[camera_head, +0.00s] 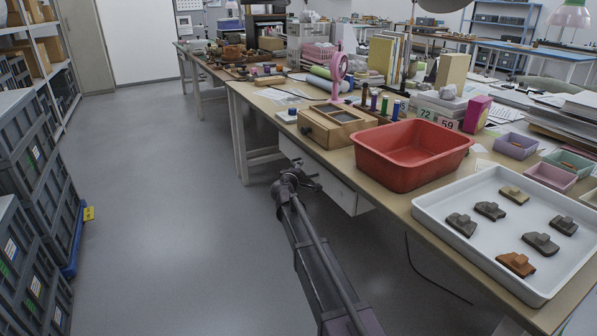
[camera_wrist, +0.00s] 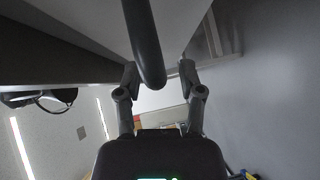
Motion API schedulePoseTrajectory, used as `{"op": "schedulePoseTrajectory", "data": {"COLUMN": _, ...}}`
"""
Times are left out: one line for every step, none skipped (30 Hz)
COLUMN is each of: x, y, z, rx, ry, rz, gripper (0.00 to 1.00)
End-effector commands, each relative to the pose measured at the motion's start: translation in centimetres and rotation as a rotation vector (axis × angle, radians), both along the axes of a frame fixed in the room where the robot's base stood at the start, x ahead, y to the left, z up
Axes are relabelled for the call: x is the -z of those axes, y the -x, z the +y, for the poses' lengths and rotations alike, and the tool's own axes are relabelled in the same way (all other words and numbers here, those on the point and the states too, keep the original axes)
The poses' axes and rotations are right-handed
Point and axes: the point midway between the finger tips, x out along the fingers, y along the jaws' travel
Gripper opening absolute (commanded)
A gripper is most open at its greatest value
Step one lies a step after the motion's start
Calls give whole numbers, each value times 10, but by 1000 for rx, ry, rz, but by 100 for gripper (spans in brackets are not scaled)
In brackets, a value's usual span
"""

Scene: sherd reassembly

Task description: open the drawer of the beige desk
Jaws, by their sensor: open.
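The beige desk (camera_head: 408,203) runs along the right side of the head view. Its white drawer (camera_head: 345,194) hangs under the top; its front is partly hidden by my arm, and I see no clear gap showing it pulled out. My gripper (camera_head: 300,178) is at the drawer front, below the desk edge. In the wrist view my gripper (camera_wrist: 158,72) is open, with a finger on each side. A dark rounded handle (camera_wrist: 146,45) comes down from the top and ends between the fingertips. I cannot tell whether the fingers touch it.
On the desk stand a red tub (camera_head: 412,158), a wooden box (camera_head: 322,132) and a white tray (camera_head: 437,212) with several sherds. Grey crates (camera_head: 35,170) are stacked at the left. The grey floor (camera_head: 165,190) between crates and desk is clear.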

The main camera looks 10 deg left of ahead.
Motion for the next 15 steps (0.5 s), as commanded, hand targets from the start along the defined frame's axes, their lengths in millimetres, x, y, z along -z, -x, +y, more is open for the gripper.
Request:
{"op": "schedulePoseTrajectory", "data": {"x": 0, "y": -1, "z": 0, "rx": 0, "ry": 0, "rz": 0, "gripper": 50}}
{"op": "schedulePoseTrajectory", "data": {"x": 0, "y": -1, "z": 0, "rx": 0, "ry": 0, "rz": 0, "gripper": 50}}
{"op": "schedulePoseTrajectory", "data": {"x": 0, "y": 0, "z": 0, "rx": -1, "ry": 0, "rz": 0, "gripper": 50}}
{"op": "schedulePoseTrajectory", "data": {"x": 0, "y": 0, "z": 0, "rx": -1, "ry": 0, "rz": 0, "gripper": 50}}
{"op": "schedulePoseTrajectory", "data": {"x": 0, "y": 0, "z": 0, "rx": -1, "ry": 0, "rz": 0, "gripper": 50}}
{"op": "schedulePoseTrajectory", "data": {"x": 0, "y": 0, "z": 0, "rx": -1, "ry": 0, "rz": 0, "gripper": 50}}
{"op": "schedulePoseTrajectory", "data": {"x": 0, "y": 0, "z": 0, "rx": -1, "ry": 0, "rz": 0, "gripper": 50}}
{"op": "schedulePoseTrajectory", "data": {"x": 0, "y": 0, "z": 1, "rx": -1, "ry": 0, "rz": 0, "gripper": 50}}
{"op": "schedulePoseTrajectory", "data": {"x": 0, "y": 0, "z": 1, "rx": -1, "ry": 0, "rz": 0, "gripper": 38}}
{"op": "schedulePoseTrajectory", "data": {"x": 0, "y": 0, "z": 1, "rx": -1, "ry": 0, "rz": 0, "gripper": 29}}
{"op": "schedulePoseTrajectory", "data": {"x": 0, "y": 0, "z": 1, "rx": -1, "ry": 0, "rz": 0, "gripper": 20}}
{"op": "schedulePoseTrajectory", "data": {"x": 0, "y": 0, "z": 1, "rx": -1, "ry": 0, "rz": 0, "gripper": 8}}
{"op": "schedulePoseTrajectory", "data": {"x": 0, "y": 0, "z": 1, "rx": -1, "ry": 0, "rz": 0, "gripper": 0}}
{"op": "schedulePoseTrajectory", "data": {"x": 0, "y": 0, "z": 1, "rx": -1, "ry": 0, "rz": 0, "gripper": 0}}
{"op": "schedulePoseTrajectory", "data": {"x": 0, "y": 0, "z": 1, "rx": -1, "ry": 0, "rz": 0, "gripper": 0}}
